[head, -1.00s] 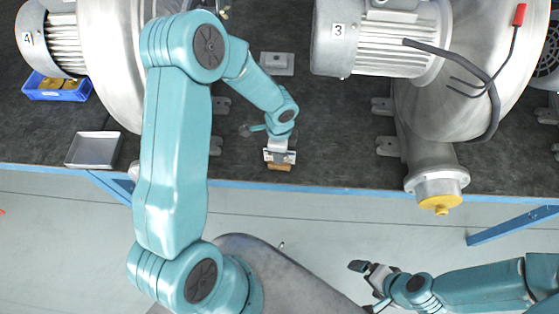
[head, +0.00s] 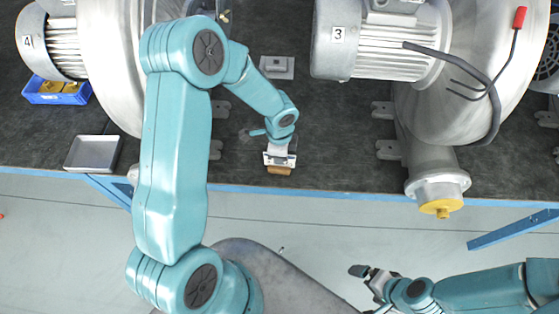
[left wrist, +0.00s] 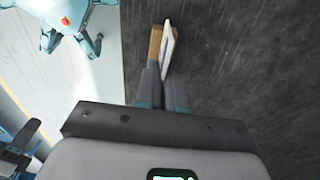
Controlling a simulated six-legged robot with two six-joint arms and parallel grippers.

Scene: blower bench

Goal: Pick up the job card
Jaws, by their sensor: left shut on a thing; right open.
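The job card is a thin white sheet (left wrist: 168,48), seen nearly edge-on in the left wrist view. Its lower end runs between the fingertips of my left gripper (left wrist: 163,75), which is shut on it. A tan wooden piece (left wrist: 155,42) is right beside the card; I cannot tell whether they are joined. In the head view my left gripper (head: 279,160) is low at the bench's front edge, with the wooden piece (head: 279,170) just in front of it. My right gripper (head: 366,276) is open and empty, out in front of the bench.
The dark bench top (head: 330,130) is clear to the right of my left gripper. A blower marked 3 (head: 375,45) and one marked 4 (head: 55,45) stand behind. A grey tray (head: 93,153), a blue bin (head: 55,97) and a yellow-capped pipe (head: 440,206) are near the edge.

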